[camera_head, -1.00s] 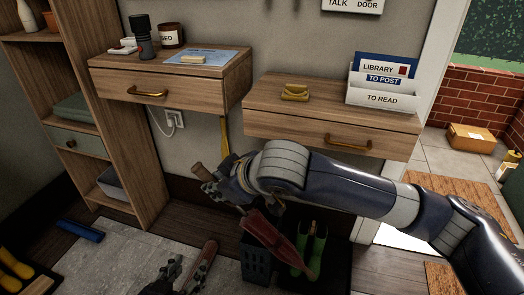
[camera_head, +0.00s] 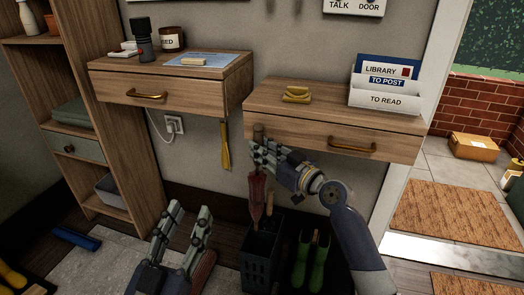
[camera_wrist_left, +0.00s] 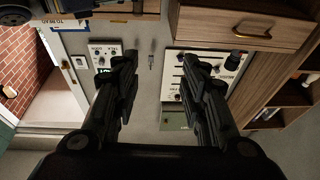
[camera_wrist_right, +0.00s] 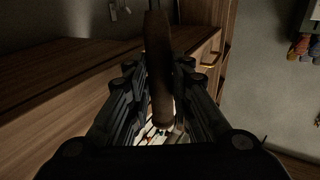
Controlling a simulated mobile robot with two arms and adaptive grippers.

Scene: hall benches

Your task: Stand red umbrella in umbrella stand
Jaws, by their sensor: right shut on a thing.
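The red umbrella (camera_head: 257,192) hangs nearly upright, handle up, from my right gripper (camera_head: 262,155). That gripper is shut on it just below the brown handle. In the right wrist view the handle (camera_wrist_right: 158,70) stands between the fingers. The dark slatted umbrella stand (camera_head: 260,262) is on the floor below. The umbrella's lower end is at the stand's back rim in the picture; I cannot tell whether it is inside. My left gripper (camera_head: 182,230) is open and empty, left of the stand; the left wrist view shows its spread fingers (camera_wrist_left: 160,85).
Green boots (camera_head: 310,262) stand right of the stand. Two wall drawers (camera_head: 335,125) overhang behind, with a yellow strap (camera_head: 225,148) hanging between them. A brown object (camera_head: 204,270) lies partly hidden behind my left gripper. A brown stick end (camera_head: 268,226) shows at the stand's mouth.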

